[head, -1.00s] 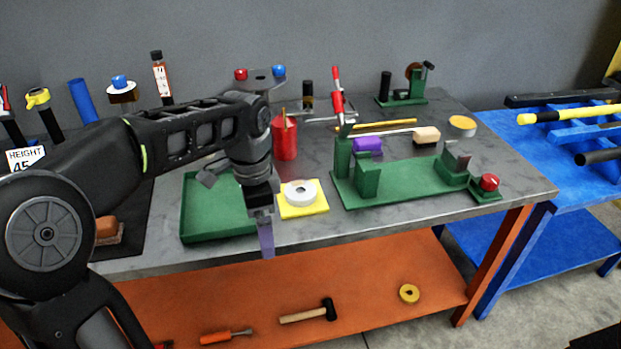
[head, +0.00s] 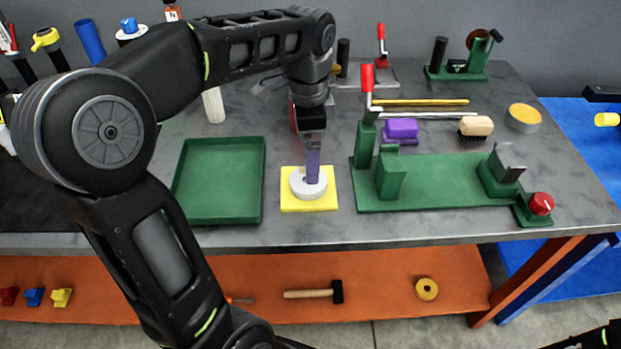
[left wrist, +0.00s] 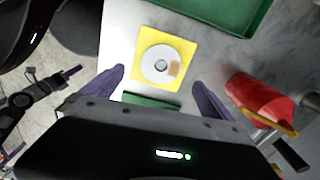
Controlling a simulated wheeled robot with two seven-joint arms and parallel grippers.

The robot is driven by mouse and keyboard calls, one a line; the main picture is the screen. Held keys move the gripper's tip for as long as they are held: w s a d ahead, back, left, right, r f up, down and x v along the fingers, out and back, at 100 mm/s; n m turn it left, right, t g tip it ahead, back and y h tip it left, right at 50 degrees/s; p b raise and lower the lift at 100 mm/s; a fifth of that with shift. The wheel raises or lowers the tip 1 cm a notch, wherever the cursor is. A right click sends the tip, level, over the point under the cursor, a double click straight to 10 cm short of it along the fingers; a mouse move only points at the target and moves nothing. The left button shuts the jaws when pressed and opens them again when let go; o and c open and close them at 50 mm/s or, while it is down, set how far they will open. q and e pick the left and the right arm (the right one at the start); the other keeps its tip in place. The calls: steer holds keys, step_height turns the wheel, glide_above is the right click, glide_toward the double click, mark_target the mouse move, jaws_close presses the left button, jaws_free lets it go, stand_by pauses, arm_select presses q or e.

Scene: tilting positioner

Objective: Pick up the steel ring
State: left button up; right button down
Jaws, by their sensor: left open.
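The steel ring (head: 302,189) lies flat on a yellow square pad (head: 323,204) on the grey bench. It is pale, with a dark centre hole, and the left wrist view shows it whole (left wrist: 150,66) with a small tan patch on one side. My left gripper (head: 313,178) points down over the ring in the head view and hides part of it. In the left wrist view its two purple fingers (left wrist: 158,88) are spread wide with nothing between them, and the ring lies beyond the tips.
A green tray (head: 178,205) stands left of the pad. A green fixture (head: 440,180) with a red-handled clamp stands close to its right. A red knob (head: 541,203) sits at the bench's right front.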

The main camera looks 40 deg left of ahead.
mark_target(301, 191)
arm_select(q)
steer(key=shift+f, duration=1.25)
steer(key=shift+f, duration=0.1)
step_height(301, 191, down, 5)
steer(key=shift+a, duration=0.1)
steer(key=shift+c, duration=0.4)
steer(key=shift+w, duration=0.1)
jaws_close()
stand_by(0.4)
